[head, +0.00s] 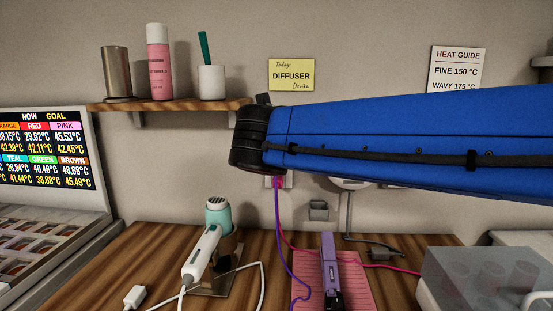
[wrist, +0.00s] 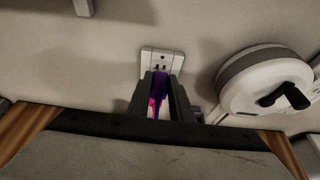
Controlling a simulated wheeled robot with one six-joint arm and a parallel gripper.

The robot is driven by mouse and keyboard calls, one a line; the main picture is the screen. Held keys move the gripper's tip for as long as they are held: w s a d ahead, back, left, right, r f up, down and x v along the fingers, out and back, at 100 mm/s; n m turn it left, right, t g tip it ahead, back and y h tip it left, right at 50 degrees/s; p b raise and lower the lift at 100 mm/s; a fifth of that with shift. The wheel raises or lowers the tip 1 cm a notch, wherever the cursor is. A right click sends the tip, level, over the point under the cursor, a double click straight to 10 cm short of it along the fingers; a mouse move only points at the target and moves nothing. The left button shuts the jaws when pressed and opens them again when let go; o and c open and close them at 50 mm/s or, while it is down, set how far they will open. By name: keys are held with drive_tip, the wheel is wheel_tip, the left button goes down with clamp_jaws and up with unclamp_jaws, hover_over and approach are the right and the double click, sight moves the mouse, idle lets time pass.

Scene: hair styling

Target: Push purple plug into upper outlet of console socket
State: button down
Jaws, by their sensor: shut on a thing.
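The console socket is a pale wall plate (wrist: 162,57), its top showing dark slots in the wrist view. In the head view the plate (head: 287,182) is mostly hidden behind my blue arm. My gripper (wrist: 164,82) is shut on the purple plug (wrist: 160,82), right in front of the plate. The plug covers the plate's lower part; I cannot tell whether it touches or enters an outlet. A pink piece (wrist: 152,104) shows beside the plug. In the head view a purple cable (head: 278,225) hangs from the socket toward the purple straightener (head: 328,262).
A round white wall device (wrist: 262,82) is right of the socket. A pink cable (head: 400,267) crosses the table near the straightener's pink mat (head: 358,283). A teal-white hair dryer (head: 207,240) stands left. A shelf (head: 180,104) holds a pink bottle and cups.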

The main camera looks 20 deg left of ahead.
drive_tip(key=shift+w+a, duration=0.15)
drive_tip(key=shift+w, duration=0.45)
drive_tip(key=shift+w+a, duration=0.15)
drive_tip(key=shift+w, duration=0.4)
drive_tip(key=c, duration=1.5)
unclamp_jaws()
drive_tip(key=v, duration=1.7)
drive_tip(key=shift+s, duration=0.25)
